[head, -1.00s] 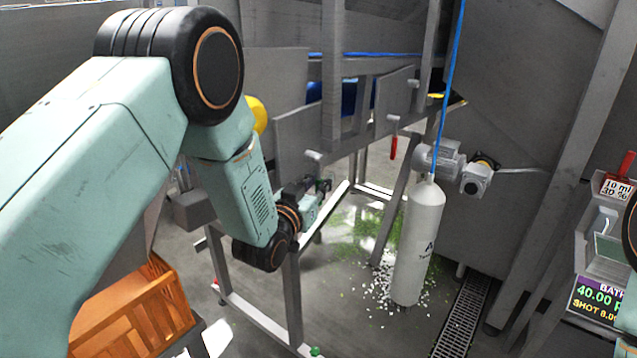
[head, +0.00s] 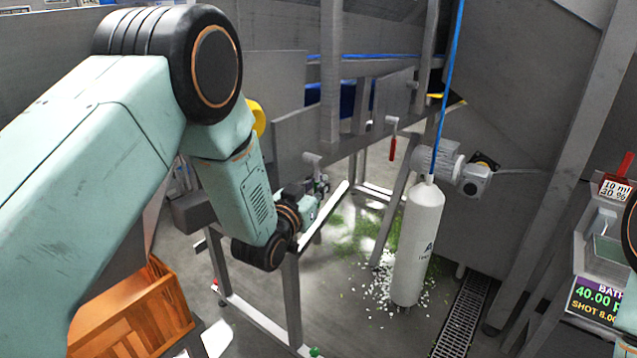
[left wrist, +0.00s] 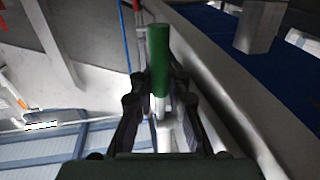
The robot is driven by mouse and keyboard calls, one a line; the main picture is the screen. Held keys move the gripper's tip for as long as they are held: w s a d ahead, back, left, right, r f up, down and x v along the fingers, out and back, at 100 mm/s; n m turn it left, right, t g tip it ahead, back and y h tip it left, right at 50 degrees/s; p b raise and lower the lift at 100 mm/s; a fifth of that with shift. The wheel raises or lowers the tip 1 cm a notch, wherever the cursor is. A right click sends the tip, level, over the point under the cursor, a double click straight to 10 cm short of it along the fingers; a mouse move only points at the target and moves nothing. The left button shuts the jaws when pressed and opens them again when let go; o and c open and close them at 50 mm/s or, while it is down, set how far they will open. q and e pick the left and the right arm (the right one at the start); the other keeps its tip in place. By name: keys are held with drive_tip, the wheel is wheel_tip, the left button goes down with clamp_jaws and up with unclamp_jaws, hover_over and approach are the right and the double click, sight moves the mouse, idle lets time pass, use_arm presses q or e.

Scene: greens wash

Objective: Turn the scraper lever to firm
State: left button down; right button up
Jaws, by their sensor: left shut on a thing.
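My left gripper (head: 320,184) is at the side of the grey metal machine frame, small and partly hidden by its own wrist in the head view. In the left wrist view the gripper (left wrist: 158,95) has its two dark fingers closed around a lever with a green grip (left wrist: 159,60). The grip's upper part stands out beyond the fingers, and a pale metal shaft shows below it. A lever with a red grip (head: 393,148) hangs farther back on the frame, apart from my gripper. No firm marking is readable. My right gripper is not seen.
A white cylinder (head: 418,245) hangs on a blue line right of the gripper. Green and white scraps lie on the floor near a drain grate (head: 461,315). An orange crate (head: 135,315) is at lower left. A display (head: 597,299) stands at right.

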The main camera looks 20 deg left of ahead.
use_arm(q)
drive_tip(key=shift+s+a+r+m+g+y+p, duration=0.35)
drive_tip(key=shift+s+g+p, duration=0.3)
drive_tip(key=shift+g+p, duration=1.35)
drive_tip(key=shift+s+a+r+m+g+y+p, duration=0.1)
drive_tip(key=shift+s+r+g+y+p, duration=0.6)
drive_tip(key=shift+p, duration=2.05)
drive_tip(key=shift+s+a+f+m+g+y+p, duration=0.2)
drive_tip(key=shift+s+g+p, duration=0.45)
drive_tip(key=shift+g+p, duration=1.55)
drive_tip(key=shift+r, duration=0.1)
